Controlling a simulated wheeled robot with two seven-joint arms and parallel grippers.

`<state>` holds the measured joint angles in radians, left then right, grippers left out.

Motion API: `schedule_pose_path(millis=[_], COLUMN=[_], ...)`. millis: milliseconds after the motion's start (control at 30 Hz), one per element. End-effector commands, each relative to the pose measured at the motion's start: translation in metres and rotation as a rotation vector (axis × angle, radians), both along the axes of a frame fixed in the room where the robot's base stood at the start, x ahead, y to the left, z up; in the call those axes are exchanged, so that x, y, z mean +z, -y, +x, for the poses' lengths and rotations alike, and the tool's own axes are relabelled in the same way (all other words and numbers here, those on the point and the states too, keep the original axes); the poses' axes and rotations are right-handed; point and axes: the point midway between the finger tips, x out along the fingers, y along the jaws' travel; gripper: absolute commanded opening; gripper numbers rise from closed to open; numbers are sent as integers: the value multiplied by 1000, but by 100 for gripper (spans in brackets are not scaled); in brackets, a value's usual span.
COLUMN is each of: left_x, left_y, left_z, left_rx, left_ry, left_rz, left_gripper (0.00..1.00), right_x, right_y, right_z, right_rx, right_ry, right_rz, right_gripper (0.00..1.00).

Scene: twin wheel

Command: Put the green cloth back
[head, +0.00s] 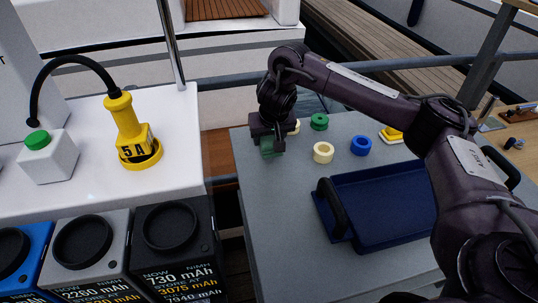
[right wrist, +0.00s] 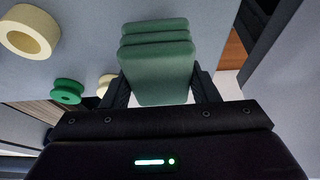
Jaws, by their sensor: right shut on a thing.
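The green cloth (right wrist: 158,62) is folded into a thick pad and sits between the fingers of my right gripper (right wrist: 165,90) in the right wrist view. In the head view the right gripper (head: 268,140) points down over the left part of the grey table, shut on the cloth (head: 271,147). The gripper hides part of the cloth there, and I cannot tell whether the cloth touches the table. My left gripper is not in view.
On the grey table (head: 265,215) are a green spool (head: 319,122), a cream ring (head: 323,152), a blue ring (head: 361,145) and a dark blue tray (head: 385,205) with black handles. A white counter (head: 85,185) at left holds a yellow plug (head: 128,125).

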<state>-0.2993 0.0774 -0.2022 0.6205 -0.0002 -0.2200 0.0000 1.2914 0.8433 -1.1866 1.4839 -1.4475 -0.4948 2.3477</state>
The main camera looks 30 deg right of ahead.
Motion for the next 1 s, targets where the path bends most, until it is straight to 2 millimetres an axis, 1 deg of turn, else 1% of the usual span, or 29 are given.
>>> schedule_pose_path(millis=[67,167,333,400,667,767,800,933,1000], left_x=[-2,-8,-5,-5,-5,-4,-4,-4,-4], left_y=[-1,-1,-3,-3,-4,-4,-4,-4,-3], left_z=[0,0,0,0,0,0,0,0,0], left_rx=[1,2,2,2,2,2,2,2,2], left_ry=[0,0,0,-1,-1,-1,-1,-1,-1], left_rz=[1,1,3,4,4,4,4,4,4], left_gripper=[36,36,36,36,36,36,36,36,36], right_x=[-5,-21,-41,-44,-45,-48,-48,-47,-47], right_y=[0,0,0,0,0,0,0,0,0], right_z=[0,0,0,0,1,0,0,0,0], right_rx=[-1,-2,-1,-1,-1,-1,-1,-1,-1], right_ry=[1,0,1,2,2,1,1,2,2], right_rz=[0,1,0,1,1,1,1,1,1], right_gripper=[36,36,36,36,36,36,58,75,76])
